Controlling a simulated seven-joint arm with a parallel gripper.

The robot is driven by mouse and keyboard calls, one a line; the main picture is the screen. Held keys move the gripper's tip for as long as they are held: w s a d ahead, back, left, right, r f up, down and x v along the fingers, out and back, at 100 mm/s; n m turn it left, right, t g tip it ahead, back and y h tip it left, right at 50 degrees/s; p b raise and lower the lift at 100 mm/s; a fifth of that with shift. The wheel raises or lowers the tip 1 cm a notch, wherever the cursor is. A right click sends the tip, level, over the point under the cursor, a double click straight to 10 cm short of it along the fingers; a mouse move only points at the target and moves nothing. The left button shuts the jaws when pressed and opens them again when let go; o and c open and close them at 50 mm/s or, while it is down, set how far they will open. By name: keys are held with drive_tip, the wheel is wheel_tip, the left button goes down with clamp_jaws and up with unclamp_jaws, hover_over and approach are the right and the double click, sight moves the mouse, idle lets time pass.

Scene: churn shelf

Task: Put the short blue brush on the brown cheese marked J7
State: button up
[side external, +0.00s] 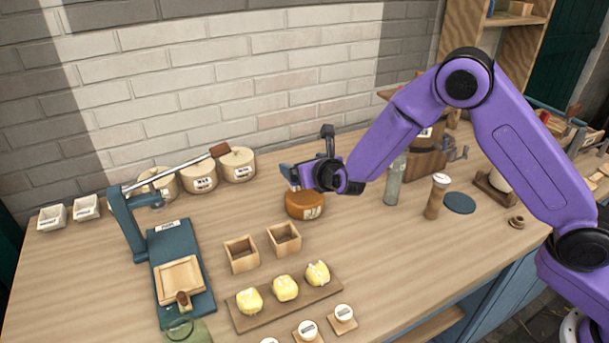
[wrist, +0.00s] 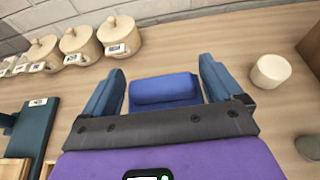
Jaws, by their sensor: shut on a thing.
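My gripper (side external: 291,174) is above the brown cheese (side external: 306,206) in the side view. The cheese is a round brown block on the table with a pale label, too small to read. In the wrist view my gripper (wrist: 163,76) is shut on the short blue brush (wrist: 165,89), which lies crosswise between the two blue fingers. In the side view the brush cannot be told apart from the blue fingers. Whether the brush touches the cheese cannot be told. The cheese is hidden in the wrist view.
Two wooden boxes (side external: 241,254) and a board (side external: 243,318) with yellow lumps stand in front. A blue press (side external: 160,235) is at left, lidded cream pots (side external: 200,180) behind it. A grey bottle (side external: 394,182) and brown shaker (side external: 436,197) stand right of the cheese.

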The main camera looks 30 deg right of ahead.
drive_tip(key=shift+w+f, duration=0.1)
drive_tip(key=shift+f, duration=1.5)
drive_tip(key=shift+f, duration=0.15)
drive_tip(key=o, duration=0.7)
drive_tip(key=shift+o, duration=0.2)
drive_tip(key=shift+s+r, duration=0.25)
drive_tip(key=shift+r, duration=0.05)
drive_tip(key=v, duration=1.1)
drive_tip(key=shift+s, duration=0.25)
drive_tip(key=shift+r, duration=0.15)
